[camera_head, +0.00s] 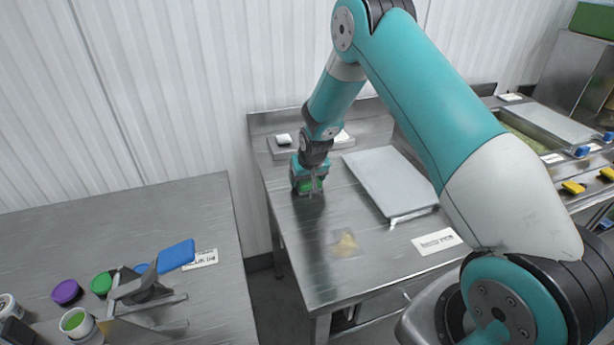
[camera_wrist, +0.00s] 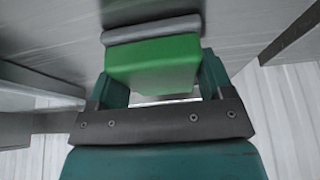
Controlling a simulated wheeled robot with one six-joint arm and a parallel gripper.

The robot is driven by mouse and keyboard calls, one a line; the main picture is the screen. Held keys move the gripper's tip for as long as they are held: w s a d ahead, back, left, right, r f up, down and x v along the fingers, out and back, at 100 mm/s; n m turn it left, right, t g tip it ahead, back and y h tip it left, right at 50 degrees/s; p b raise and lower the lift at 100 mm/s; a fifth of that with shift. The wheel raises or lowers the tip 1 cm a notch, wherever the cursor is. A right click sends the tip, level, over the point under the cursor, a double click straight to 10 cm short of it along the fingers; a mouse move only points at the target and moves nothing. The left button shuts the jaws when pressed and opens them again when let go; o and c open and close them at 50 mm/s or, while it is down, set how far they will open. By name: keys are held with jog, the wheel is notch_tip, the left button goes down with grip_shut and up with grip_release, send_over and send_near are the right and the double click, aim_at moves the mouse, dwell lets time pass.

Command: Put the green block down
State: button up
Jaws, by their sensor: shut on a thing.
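The green block (camera_wrist: 153,62) is held between the two fingers of my gripper (camera_wrist: 160,85) in the wrist view. In the head view my gripper (camera_head: 310,186) points down low over the left part of the steel table (camera_head: 300,240), with a little of the green block (camera_head: 306,187) showing at its tip. A grey bar lies along the far side of the block in the wrist view. I cannot tell whether the block touches the table top.
A grey flat panel (camera_head: 390,181) lies right of my gripper. A white label (camera_head: 436,241) and a yellowish patch (camera_head: 345,244) are nearer the front. A second table (camera_head: 120,235) stands left across a gap, with a blue-bladed tool (camera_head: 176,256) and a purple lid (camera_head: 67,291).

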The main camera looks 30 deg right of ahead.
jog(key=shift+f, duration=0.15)
jog(key=o, duration=1)
jog(key=s+a+r+n+b, duration=0.1)
jog(key=s+a+r, duration=0.15)
jog(key=r, duration=0.25)
jog(key=s+a+r+y+b, duration=0.1)
jog(key=s+a+r, duration=0.1)
jog(key=s+r, duration=0.3)
jog(key=s+a+r+n+b, duration=0.1)
jog(key=s+a+r, duration=0.15)
jog(key=r, duration=0.35)
jog(key=s+a+r+n+g+y, duration=0.1)
jog(key=s+a+r+n, duration=0.1)
jog(key=s, duration=0.7)
jog(key=s+a+r+n+g+y, duration=0.1)
jog(key=s+a+r+n+g, duration=0.1)
jog(key=s+a, duration=0.4)
jog(key=s+a+r+n+g+y, duration=0.1)
jog(key=s+a+r, duration=0.4)
jog(key=s, duration=0.7)
jog(key=shift+a+n+g+y, duration=0.1)
jog(key=shift+n+g+y, duration=0.3)
jog(key=shift+n, duration=0.9)
